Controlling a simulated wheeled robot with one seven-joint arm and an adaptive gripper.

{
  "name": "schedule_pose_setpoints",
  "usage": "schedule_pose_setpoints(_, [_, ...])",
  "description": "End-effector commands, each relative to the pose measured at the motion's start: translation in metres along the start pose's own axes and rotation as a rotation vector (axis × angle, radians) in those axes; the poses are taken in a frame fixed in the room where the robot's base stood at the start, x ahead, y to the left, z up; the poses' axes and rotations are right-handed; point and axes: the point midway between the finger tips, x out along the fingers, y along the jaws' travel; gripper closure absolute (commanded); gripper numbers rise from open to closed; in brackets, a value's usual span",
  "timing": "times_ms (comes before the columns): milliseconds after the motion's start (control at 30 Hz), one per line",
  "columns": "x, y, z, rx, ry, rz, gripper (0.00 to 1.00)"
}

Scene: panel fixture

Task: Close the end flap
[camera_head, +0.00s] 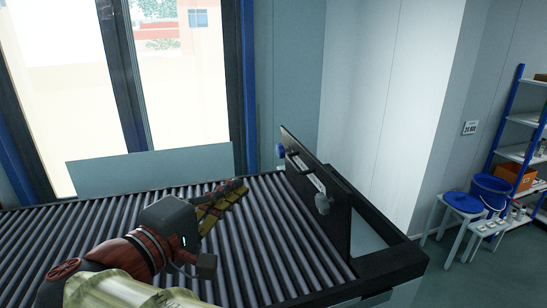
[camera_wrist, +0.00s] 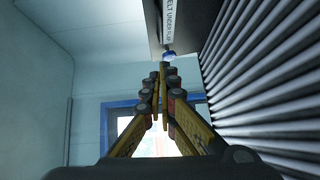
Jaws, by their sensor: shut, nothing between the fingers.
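The end flap (camera_head: 338,232) is a dark upright panel at the right end of the roller conveyor. It stands at an angle, with a gap between it and the end frame to its right. It carries a white label, a blue knob (camera_head: 280,150) and a grey knob (camera_head: 323,203). My gripper (camera_head: 241,187) is shut and empty above the rollers, left of the flap and apart from it. In the wrist view the shut fingertips (camera_wrist: 160,76) point towards the blue knob (camera_wrist: 169,55), below the flap's label (camera_wrist: 168,22).
The roller conveyor (camera_head: 268,235) fills the foreground, with a dark end frame (camera_head: 393,262) at right. A pale panel (camera_head: 150,170) stands along its far side before a window. Blue shelving (camera_head: 513,120), a blue bucket (camera_head: 490,188) and stools stand at far right.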

Motion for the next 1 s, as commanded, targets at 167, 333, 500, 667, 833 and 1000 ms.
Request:
schedule_pose_setpoints(167, [0.011, 0.000, -0.001, 0.000, -0.001, 0.004, 1.00])
schedule_pose_setpoints(333, [0.040, 0.000, 0.000, 0.000, -0.003, 0.004, 1.00])
schedule_pose_setpoints(500, [0.074, 0.000, 0.001, 0.000, -0.004, 0.003, 1.00])
schedule_pose_setpoints(667, [0.104, 0.000, 0.001, -0.001, -0.004, 0.003, 1.00])
schedule_pose_setpoints(833, [0.118, 0.001, 0.019, 0.000, 0.000, 0.003, 1.00])
schedule_pose_setpoints(1000, [0.126, 0.000, 0.026, -0.001, 0.001, 0.002, 1.00])
